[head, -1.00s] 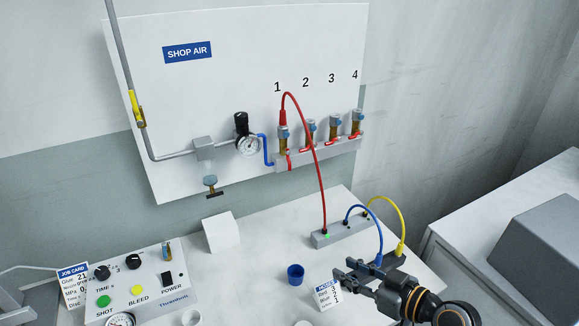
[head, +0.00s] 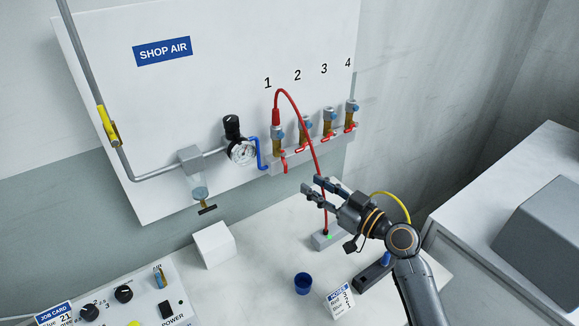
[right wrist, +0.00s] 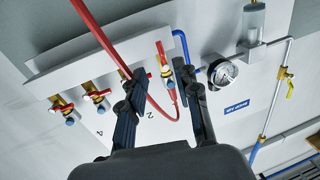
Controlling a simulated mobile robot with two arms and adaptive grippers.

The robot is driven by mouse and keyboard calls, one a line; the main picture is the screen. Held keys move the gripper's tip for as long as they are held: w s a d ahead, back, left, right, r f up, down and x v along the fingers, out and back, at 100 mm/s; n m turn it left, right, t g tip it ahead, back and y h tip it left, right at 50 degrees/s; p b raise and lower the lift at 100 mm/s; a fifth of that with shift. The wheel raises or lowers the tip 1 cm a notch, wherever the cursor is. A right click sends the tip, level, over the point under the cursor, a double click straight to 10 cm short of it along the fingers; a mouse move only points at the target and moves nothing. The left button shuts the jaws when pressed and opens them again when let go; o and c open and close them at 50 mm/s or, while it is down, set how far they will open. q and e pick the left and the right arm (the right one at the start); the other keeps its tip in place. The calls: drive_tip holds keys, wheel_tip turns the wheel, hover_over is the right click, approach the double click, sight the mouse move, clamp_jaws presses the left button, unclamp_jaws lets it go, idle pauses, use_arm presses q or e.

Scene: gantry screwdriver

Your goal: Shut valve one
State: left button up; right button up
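Valve one (head: 278,142) is a brass valve under the label 1 on the wall panel. Its red lever (head: 285,162) hangs downward, while the levers of the other valves lie sideways. A red hose (head: 310,135) arches from valve one's top down to a grey block on the bench. My right gripper (head: 314,186) is open and empty, below and to the right of the valves, close to the red hose. In the right wrist view, valve one (right wrist: 164,68) shows beyond and between the open fingers (right wrist: 163,88). My left gripper is not in view.
Valves two (head: 304,130), three (head: 328,122) and four (head: 350,115) stand to the right on the same manifold. A gauge (head: 242,151) and blue pipe (head: 257,153) are to the left. Below are a white cube (head: 214,245), blue cup (head: 303,284) and control box (head: 120,301).

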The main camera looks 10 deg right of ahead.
sight(284, 162)
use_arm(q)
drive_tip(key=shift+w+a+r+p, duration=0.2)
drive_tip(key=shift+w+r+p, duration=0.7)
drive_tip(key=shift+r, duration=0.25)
use_arm(e)
drive_tip(key=x, duration=0.9)
drive_tip(key=shift+s, duration=0.1)
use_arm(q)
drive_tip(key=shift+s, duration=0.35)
use_arm(e)
clamp_jaws()
